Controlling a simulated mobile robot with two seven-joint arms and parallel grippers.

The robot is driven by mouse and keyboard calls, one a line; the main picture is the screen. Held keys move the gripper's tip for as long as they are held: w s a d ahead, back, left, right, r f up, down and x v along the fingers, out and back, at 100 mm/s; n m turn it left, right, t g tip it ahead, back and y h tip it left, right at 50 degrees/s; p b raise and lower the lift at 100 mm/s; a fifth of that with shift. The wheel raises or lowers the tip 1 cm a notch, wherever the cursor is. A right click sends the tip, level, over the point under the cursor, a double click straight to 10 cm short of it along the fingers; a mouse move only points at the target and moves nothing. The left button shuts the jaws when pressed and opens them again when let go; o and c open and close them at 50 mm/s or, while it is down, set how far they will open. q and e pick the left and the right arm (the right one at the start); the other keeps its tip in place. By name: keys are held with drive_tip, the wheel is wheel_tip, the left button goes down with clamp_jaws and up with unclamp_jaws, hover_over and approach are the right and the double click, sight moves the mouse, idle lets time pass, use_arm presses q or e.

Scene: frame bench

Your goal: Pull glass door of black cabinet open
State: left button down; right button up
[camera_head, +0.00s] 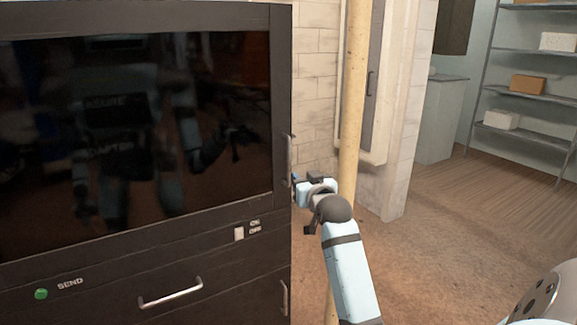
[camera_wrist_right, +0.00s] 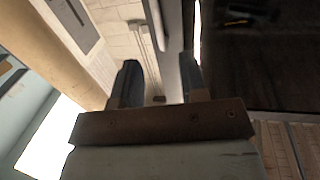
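The black cabinet (camera_head: 130,255) fills the left of the head view. Its dark glass door (camera_head: 140,130) looks shut and reflects my body and arms. A vertical metal handle (camera_head: 290,160) stands at the door's right edge. My right gripper (camera_head: 297,180) is beside the handle's lower part. In the right wrist view its two fingers (camera_wrist_right: 160,85) are spread apart. A grey upright bar (camera_wrist_right: 172,50), seemingly the handle, shows between them, closer to the right finger. I cannot tell whether it touches. The glass (camera_wrist_right: 265,50) is right of the fingers. My left gripper is not in view.
A pale yellow pole (camera_head: 352,90) stands just right of my right gripper, close to the forearm. A drawer handle (camera_head: 170,292), a green button (camera_head: 41,294) and a white switch (camera_head: 239,233) sit below the glass. Shelves (camera_head: 530,95) stand far right. The brown floor (camera_head: 450,220) is clear.

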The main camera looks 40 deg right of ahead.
sight(289, 158)
drive_tip(key=x, duration=0.4)
drive_tip(key=p+x, duration=0.1)
drive_tip(key=x, duration=0.9)
drive_tip(key=shift+s+d+r, duration=0.15)
drive_tip(key=shift+d+r, duration=0.05)
drive_tip(key=shift+r, duration=0.05)
clamp_jaws()
